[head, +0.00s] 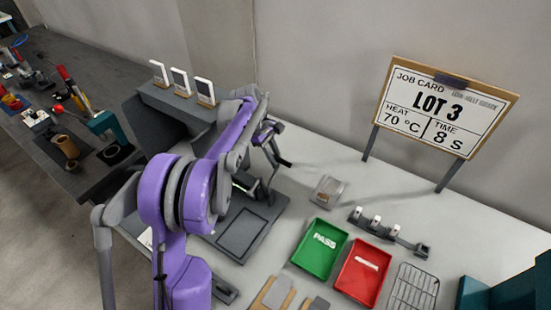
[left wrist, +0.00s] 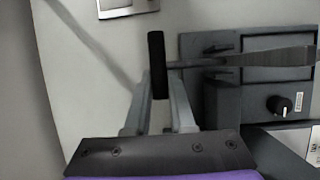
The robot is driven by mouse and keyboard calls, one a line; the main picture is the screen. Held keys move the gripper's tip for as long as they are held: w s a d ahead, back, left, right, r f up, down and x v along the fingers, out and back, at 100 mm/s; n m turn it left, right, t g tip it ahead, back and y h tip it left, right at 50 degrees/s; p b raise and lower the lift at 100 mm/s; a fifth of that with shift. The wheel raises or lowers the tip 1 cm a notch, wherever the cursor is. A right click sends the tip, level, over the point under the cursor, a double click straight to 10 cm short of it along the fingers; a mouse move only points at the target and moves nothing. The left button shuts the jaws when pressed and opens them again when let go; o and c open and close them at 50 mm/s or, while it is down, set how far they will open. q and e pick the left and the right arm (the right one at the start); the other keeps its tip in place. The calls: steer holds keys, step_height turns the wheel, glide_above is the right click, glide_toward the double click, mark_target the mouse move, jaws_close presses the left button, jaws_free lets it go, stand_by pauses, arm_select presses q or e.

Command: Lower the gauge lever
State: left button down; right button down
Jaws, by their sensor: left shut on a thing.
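The gauge is a dark grey box (left wrist: 255,98) with a black knob (left wrist: 280,104), at the right of the left wrist view. Its grey lever (left wrist: 270,58) reaches leftward to a black grip bar (left wrist: 157,50). My left gripper (left wrist: 159,82) has its fingers on either side of this bar and is shut on it. In the head view my left gripper (head: 276,152) is over the back of the dark station, and my purple arm hides much of the gauge there. My right gripper is not in view.
A green PASS tray (head: 320,249) and a red tray (head: 362,272) lie right of the station, with a wire rack (head: 413,290) beside them. A job card board (head: 445,107) stands at the back.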

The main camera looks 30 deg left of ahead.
arm_select(q)
steer(key=shift+r, duration=0.1)
stand_by(0.3)
